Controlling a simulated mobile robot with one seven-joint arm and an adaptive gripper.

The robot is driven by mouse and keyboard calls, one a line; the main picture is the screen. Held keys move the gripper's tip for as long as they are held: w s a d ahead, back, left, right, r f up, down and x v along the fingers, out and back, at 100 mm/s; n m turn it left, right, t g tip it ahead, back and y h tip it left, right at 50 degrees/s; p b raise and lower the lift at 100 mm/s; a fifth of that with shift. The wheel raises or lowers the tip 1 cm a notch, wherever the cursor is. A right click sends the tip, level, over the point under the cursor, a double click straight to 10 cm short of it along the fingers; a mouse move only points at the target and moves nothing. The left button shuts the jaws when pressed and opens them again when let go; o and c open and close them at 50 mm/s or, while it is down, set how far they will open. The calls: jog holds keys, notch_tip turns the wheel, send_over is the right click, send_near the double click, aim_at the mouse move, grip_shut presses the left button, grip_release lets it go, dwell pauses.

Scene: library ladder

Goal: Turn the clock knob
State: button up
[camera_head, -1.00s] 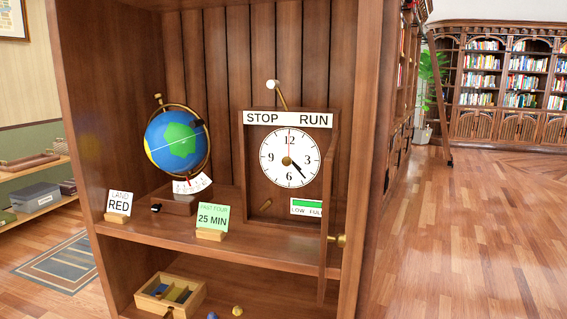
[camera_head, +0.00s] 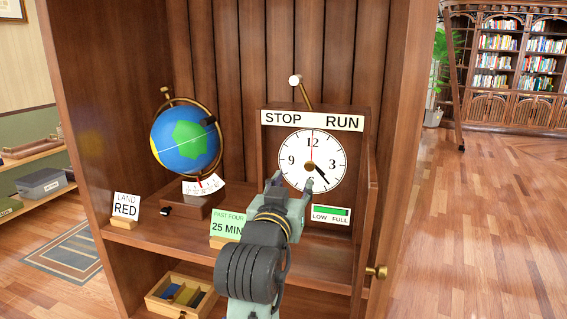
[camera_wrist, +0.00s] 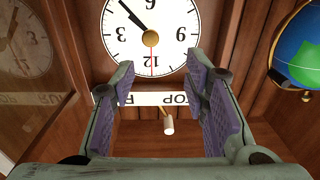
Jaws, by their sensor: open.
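The clock (camera_head: 294,158) has a white dial in a wooden case under a STOP / RUN strip. A round brass knob (camera_head: 310,167) sits at the dial's centre, with black hands and a thin red hand; it also shows in the wrist view (camera_wrist: 151,38), which is upside down. A white-tipped lever (camera_head: 295,80) rises above the strip, between the two words. My gripper (camera_head: 292,186) is open and empty in front of the dial's lower part. In the wrist view its purple-padded fingers (camera_wrist: 160,92) are apart, and the knob shows beyond them, not between the pads.
The globe (camera_head: 186,140) stands left of the clock, with the LAND RED card (camera_head: 126,206) and 25 MIN card (camera_head: 227,225). The glazed clock door (camera_wrist: 38,60) stands open beside the case. A brass door knob (camera_head: 377,271) sticks out at the right. A LOW / FULL gauge (camera_head: 331,214) shows green.

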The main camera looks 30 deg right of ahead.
aim_at(309, 168)
jog(key=p+x, duration=0.1)
jog(key=x, duration=0.6)
jog(key=s+d+p+x, duration=0.1)
jog(key=x, duration=0.3)
jog(key=shift+f+p, duration=0.35)
jog(key=shift+c, duration=0.3)
grip_shut()
